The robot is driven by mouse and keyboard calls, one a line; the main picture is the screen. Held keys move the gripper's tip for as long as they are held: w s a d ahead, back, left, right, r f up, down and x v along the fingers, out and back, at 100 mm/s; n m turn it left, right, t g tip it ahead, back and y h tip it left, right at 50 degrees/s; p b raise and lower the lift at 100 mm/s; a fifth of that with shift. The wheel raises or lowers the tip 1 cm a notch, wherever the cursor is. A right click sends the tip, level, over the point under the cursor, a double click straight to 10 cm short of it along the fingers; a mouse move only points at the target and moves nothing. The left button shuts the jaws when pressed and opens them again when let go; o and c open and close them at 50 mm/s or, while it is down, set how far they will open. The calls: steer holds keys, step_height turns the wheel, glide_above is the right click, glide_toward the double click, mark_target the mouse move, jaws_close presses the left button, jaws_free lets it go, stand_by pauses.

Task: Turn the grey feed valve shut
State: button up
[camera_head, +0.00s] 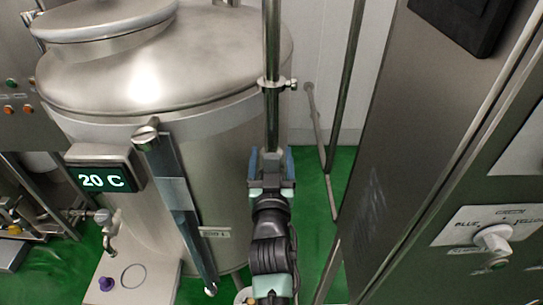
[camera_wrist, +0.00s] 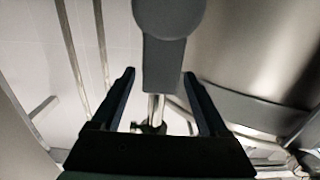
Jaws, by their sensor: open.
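My gripper (camera_head: 271,158) is open in the head view, its fingers pointing up at a vertical steel pipe (camera_head: 272,110) in front of the tank. It also shows in the wrist view (camera_wrist: 159,74). There, a grey part with a round hub and a flat bar, apparently the feed valve's handle (camera_wrist: 168,50), enters from the top. The bar's lower end lies between the two fingertips in the picture, with gaps on both sides. I cannot tell its depth between the fingers. In the head view my gripper and arm hide that spot, so the handle cannot be made out.
A large steel tank (camera_head: 190,75) stands at left with a display (camera_head: 103,179) reading 20 C and a sloping bar (camera_head: 178,205). A cabinet with a selector knob (camera_head: 493,240) stands at right. A small tap (camera_head: 110,230) is at lower left. Green floor (camera_head: 315,200) shows between tank and cabinet.

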jaws_close()
stand_by(1.4)
